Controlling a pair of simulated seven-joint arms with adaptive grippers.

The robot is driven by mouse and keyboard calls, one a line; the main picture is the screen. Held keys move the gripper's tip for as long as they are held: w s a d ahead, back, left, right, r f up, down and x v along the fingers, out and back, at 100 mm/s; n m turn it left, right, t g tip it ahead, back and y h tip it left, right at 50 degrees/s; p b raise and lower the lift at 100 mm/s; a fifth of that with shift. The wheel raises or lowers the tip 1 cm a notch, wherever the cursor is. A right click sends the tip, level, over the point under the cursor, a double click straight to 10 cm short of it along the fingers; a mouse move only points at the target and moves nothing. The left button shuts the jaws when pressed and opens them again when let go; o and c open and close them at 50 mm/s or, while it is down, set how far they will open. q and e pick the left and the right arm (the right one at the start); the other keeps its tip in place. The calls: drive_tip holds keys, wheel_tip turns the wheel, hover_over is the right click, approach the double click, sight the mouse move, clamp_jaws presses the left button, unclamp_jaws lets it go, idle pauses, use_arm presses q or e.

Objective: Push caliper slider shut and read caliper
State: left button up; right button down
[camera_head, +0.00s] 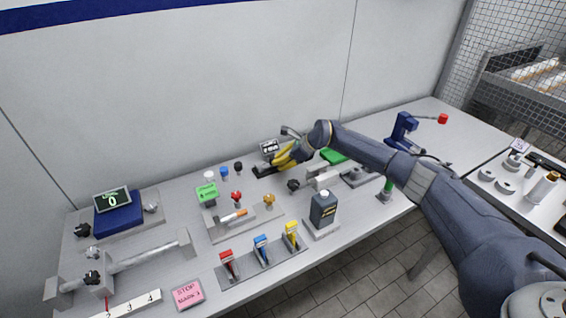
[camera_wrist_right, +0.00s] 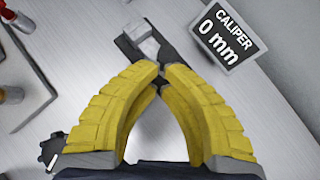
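The caliper shows in the wrist view as a dark bar (camera_wrist_right: 128,50) with a grey block (camera_wrist_right: 141,36) on it. Its black tilted display (camera_wrist_right: 227,38) reads "CALIPER 0 mm". In the head view the caliper (camera_head: 263,172) lies at the back of the table, with its display (camera_head: 269,147) behind it, too small to read. My right gripper (camera_head: 277,162), with yellow fingers, is at the caliper's right end. In the wrist view its fingertips (camera_wrist_right: 161,72) come together over the dark bar, with nothing seen held between them. My left gripper is out of view.
Coloured knobs (camera_head: 237,197) stand left of the caliper. A wall closes the back.

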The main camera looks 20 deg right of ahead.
drive_tip(key=shift+a+r, duration=0.1)
drive_tip(key=shift+a, duration=0.05)
drive_tip(key=shift+s+d, duration=0.2)
drive_tip(key=shift+d, duration=0.15)
drive_tip(key=d, duration=0.1)
drive_tip(key=s+d, duration=0.2)
drive_tip(key=shift+s+d+r, duration=0.1)
drive_tip(key=shift+d+r, duration=0.15)
drive_tip(key=shift+d, duration=0.05)
drive_tip(key=v, duration=0.9)
idle(0.6)
